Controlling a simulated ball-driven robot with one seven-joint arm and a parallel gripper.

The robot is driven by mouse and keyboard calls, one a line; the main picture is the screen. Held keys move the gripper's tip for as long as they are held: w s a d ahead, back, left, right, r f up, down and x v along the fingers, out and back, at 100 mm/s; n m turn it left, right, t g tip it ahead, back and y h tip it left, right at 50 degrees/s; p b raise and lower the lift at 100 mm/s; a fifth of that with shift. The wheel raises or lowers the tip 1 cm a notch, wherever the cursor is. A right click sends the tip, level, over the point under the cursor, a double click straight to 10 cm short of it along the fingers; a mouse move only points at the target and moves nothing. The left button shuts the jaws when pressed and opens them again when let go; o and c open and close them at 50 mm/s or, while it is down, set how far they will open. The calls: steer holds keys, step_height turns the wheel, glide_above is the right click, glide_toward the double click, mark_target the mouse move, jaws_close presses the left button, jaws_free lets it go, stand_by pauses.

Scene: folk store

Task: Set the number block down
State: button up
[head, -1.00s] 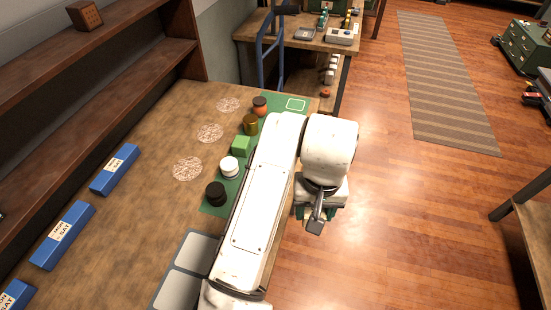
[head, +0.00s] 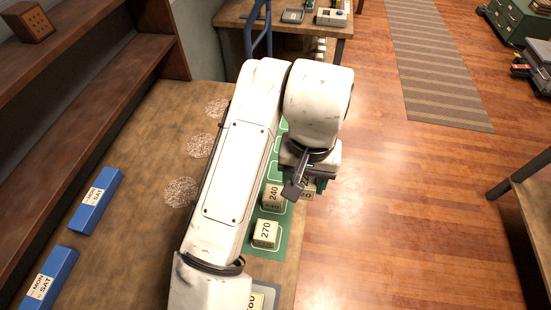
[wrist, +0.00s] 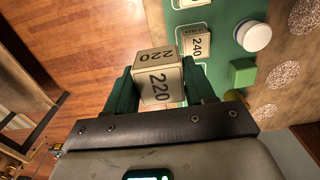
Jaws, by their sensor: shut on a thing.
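My gripper (head: 304,188) is shut on a cream number block marked 220 (wrist: 159,86). In the wrist view the block sits between the two green fingers. In the head view only part of it (head: 308,194) shows below my gripper, near the table's right edge. A green mat (head: 282,240) with white outlined squares runs along that edge. A block marked 240 (head: 272,194) and one marked 270 (head: 265,233) stand on the mat. The 240 block also shows in the wrist view (wrist: 195,42). My arm hides much of the mat in the head view.
In the wrist view a white jar (wrist: 255,37) and a green cube (wrist: 242,73) stand near the 240 block. Blue pill boxes (head: 95,201) lie at the table's left. Another block (head: 258,299) shows at the bottom edge. Open floor (head: 400,230) lies right.

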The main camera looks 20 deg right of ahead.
steer(key=w+f, duration=0.2)
steer(key=w, duration=0.2)
steer(key=w+d+f, duration=0.1)
steer(key=w+f, duration=0.2)
steer(key=w, duration=0.1)
steer(key=w+f, duration=0.3)
steer(key=shift+w+d+f, duration=0.1)
steer(key=shift+w+d, duration=0.1)
steer(key=shift+w, duration=0.2)
steer(key=shift+w+f, duration=0.35)
steer(key=shift+f, duration=0.1)
steer(key=shift+w+f+p, duration=0.15)
steer(key=shift+f+p, duration=0.55)
steer(key=shift+f, duration=1.05)
steer(key=shift+f, duration=0.15)
steer(key=o, duration=1)
step_height(320, 180, up, 12)
steer(key=shift+r+b, duration=0.2)
steer(key=shift+b, duration=0.65)
